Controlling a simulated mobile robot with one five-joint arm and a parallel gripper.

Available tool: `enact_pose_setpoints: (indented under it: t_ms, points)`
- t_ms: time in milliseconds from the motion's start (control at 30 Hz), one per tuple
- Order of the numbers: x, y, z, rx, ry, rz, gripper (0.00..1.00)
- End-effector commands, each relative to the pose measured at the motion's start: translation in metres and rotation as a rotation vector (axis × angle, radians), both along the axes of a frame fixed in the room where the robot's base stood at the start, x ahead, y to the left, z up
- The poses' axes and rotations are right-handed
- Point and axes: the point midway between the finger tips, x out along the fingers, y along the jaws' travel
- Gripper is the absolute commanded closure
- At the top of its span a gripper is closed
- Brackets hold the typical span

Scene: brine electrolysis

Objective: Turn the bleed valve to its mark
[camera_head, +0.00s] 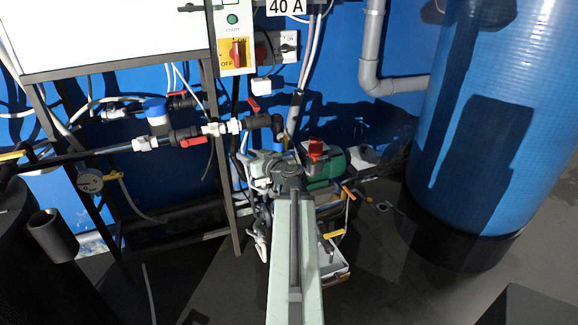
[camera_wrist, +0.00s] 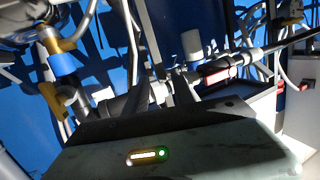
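Several small valves show in the head view, and I cannot tell which one is the bleed valve or make out its mark. Red-handled valves (camera_head: 192,141) and (camera_head: 253,105) sit on the dark pipe run at left of centre. Yellow-orange handles (camera_head: 334,234) show low, right of my arm. In the wrist view, a brass-coloured valve fitting (camera_wrist: 62,42) is at upper left, and a red-handled part (camera_wrist: 218,75) is right of centre. My gripper (camera_head: 272,168) is at the far end of my pale green arm, among the pipework near the pump. Its fingertips are not clear, and no grasp is visible.
A green pump motor (camera_head: 325,166) with a red top stands just right of my arm's end. A large blue tank (camera_head: 490,110) fills the right. A metal frame (camera_head: 222,170) and a gauge (camera_head: 90,181) stand left.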

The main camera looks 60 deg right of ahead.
Motion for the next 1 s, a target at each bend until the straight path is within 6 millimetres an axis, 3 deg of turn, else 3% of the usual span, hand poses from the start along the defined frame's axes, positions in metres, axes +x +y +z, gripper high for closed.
enact_pose_setpoints:
  t_ms: [33,100,200,300,567,900,1000]
  points:
    - [-0.036,-0.038,-0.017,-0.036,-0.042,-0.095,0.69]
    - [-0.075,-0.075,-0.013,-0.082,-0.082,-0.199,0.69]
    - [-0.111,-0.105,-0.009,-0.12,-0.111,-0.291,0.69]
    - [-0.125,-0.115,-0.006,-0.134,-0.12,-0.325,0.69]
    - [-0.116,-0.119,-0.003,-0.136,-0.12,-0.328,0.69]
    - [-0.068,-0.155,-0.004,-0.134,-0.12,-0.328,0.69]
    - [-0.062,-0.158,-0.004,-0.134,-0.12,-0.327,0.69]
